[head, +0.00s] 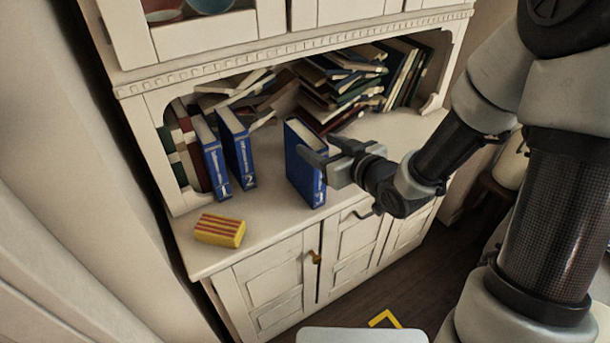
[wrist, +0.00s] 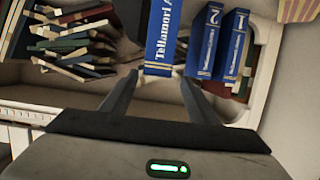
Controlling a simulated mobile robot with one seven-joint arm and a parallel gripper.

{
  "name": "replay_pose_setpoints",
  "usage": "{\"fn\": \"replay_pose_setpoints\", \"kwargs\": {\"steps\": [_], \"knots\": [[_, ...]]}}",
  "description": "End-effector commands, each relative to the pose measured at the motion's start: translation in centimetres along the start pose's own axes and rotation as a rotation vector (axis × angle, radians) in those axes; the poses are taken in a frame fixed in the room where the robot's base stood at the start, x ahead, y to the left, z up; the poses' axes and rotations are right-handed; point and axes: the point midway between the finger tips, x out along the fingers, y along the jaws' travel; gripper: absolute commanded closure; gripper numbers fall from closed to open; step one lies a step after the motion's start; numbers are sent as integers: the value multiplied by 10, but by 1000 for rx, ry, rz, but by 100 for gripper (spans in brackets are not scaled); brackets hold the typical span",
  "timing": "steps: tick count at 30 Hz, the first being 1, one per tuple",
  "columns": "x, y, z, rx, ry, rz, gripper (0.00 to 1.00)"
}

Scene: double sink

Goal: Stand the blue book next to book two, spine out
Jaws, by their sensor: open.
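The blue book (head: 305,165) stands upright on the cabinet's counter, its spine facing the front edge. In the wrist view its lettered spine (wrist: 163,38) is just ahead of my fingertips. My gripper (head: 318,160) is open, with its fingers at the blue book's spine; I cannot tell whether they touch it. Book two (head: 238,155) stands upright to the left in the head view, marked with a 2, with a clear gap between it and the blue book. It also shows in the wrist view (wrist: 207,42). Book one (head: 213,162) stands beside book two on its left.
A yellow and red striped block (head: 220,230) lies near the counter's front left corner. Several dark red and green books (head: 181,150) stand against the left wall. A messy book pile (head: 335,85) fills the back. The counter (head: 265,205) is clear before book two.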

Motion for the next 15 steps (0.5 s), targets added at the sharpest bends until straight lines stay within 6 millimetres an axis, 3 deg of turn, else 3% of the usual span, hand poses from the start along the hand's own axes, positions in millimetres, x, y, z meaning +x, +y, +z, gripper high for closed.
{"fn": "replay_pose_setpoints", "kwargs": {"steps": [3, 10, 15], "knots": [[19, 0, 0, 0, 0, -1, 45], [35, 1, -1, 1, 1, 0, 45], [61, 5, -2, 0, 1, -3, 45]]}}
